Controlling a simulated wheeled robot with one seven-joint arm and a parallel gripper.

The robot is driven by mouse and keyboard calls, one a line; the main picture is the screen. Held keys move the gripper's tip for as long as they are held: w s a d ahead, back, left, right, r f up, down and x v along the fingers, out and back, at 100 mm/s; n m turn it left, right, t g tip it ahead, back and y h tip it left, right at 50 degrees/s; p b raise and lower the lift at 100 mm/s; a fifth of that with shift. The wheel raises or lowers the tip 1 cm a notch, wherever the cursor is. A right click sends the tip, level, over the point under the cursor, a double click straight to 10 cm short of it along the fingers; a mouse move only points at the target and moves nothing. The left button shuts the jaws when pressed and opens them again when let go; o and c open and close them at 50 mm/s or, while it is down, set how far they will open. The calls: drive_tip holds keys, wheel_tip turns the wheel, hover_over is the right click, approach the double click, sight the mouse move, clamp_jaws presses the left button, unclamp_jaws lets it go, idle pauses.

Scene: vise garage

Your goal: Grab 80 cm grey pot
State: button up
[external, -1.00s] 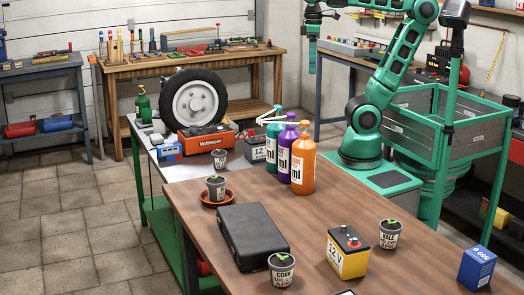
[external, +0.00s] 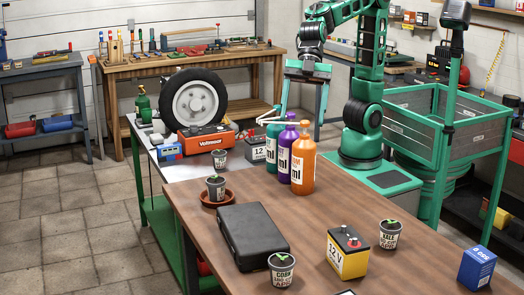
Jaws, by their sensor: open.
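Several small grey pots with green seedlings stand on the tables; I cannot read which is marked 80 cm. One pot (external: 219,159) is on the far light table. Another pot (external: 216,188) stands on a terracotta saucer (external: 216,202). A pot with a label like "CORN" (external: 282,273) is at the front, beside the black case. A pot with a label like "KALE" (external: 390,236) is at the right, next to the yellow battery. My gripper (external: 303,97) is open and empty, fingers down, raised above and behind the bottles, apart from every pot.
Teal, purple and orange bottles (external: 302,165) stand upright at the wooden table's (external: 350,200) back edge. A black case (external: 253,235), a yellow battery (external: 347,256) and a blue box (external: 477,267) stand on it. A red machine (external: 207,139), a wheel (external: 194,98) and a dark battery (external: 257,150) are behind.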

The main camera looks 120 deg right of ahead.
drive_tip(key=s+a+n+g+y, duration=0.1)
drive_tip(key=s+a+n+y, duration=0.25)
drive_tip(key=a, duration=0.85)
wheel_tip(320, 180, up, 4)
drive_tip(key=n+g+y, duration=0.2)
drive_tip(key=g+y, duration=0.1)
drive_tip(key=y, duration=0.1)
hover_over(396, 237)
drive_tip(key=d, duration=0.4)
wheel_tip(396, 237, down, 29)
drive_tip(key=shift+s+r, duration=0.1)
drive_tip(key=shift+s, duration=0.05)
drive_tip(key=shift+a+f, duration=0.35)
drive_tip(key=shift+f, duration=0.05)
drive_tip(key=shift+x, duration=2.1)
drive_tip(key=c, duration=1.2)
